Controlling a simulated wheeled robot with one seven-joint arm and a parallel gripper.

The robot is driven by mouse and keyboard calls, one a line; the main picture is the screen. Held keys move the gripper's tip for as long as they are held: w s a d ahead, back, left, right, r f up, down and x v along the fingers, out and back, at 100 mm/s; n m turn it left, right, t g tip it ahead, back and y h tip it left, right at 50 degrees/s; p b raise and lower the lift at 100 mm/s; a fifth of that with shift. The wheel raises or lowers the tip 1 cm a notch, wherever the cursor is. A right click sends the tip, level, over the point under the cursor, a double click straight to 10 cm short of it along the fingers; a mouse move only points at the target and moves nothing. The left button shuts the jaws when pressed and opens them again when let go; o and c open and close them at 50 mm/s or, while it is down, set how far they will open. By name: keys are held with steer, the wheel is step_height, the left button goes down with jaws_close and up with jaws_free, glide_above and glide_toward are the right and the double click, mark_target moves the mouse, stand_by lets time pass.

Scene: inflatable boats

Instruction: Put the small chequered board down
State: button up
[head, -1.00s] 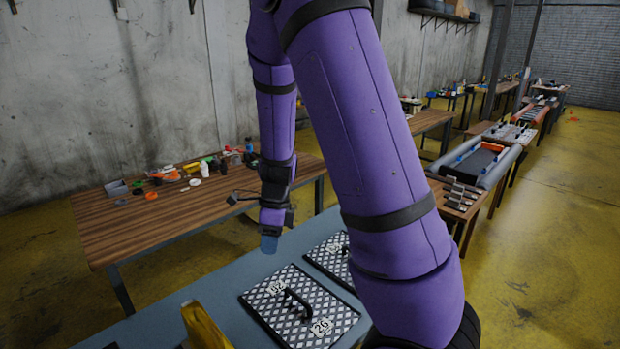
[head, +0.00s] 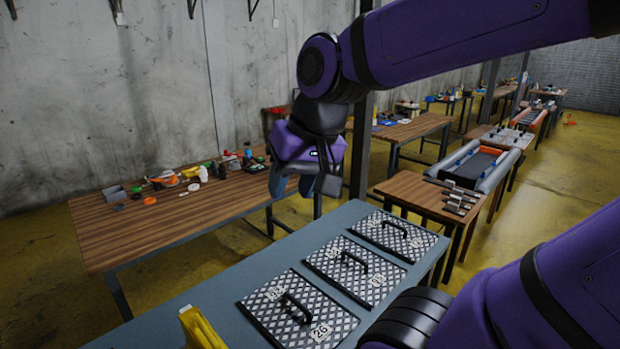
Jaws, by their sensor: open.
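Several chequered boards with black handles lie flat in a row on the blue-grey table (head: 215,290). The nearest board (head: 265,305) bears white labels, one reading 26. A middle board (head: 330,265) lies just beyond it, and a far board (head: 375,232) lies near the table's far right end.
A yellow object (head: 200,328) stands at the near left on the blue-grey table. A wooden table (head: 150,235) with small bottles and tools stands at the left. A smaller wooden table (head: 415,190) with metal parts stands at the right. Yellow floor shows between them.

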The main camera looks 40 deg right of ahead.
steer(key=s+n, duration=0.1)
steer(key=s+r+n, duration=0.1)
steer(key=s+r+n+t+h, duration=0.1)
steer(key=s, duration=0.1)
steer(key=shift+n, duration=0.3)
stand_by(1.1)
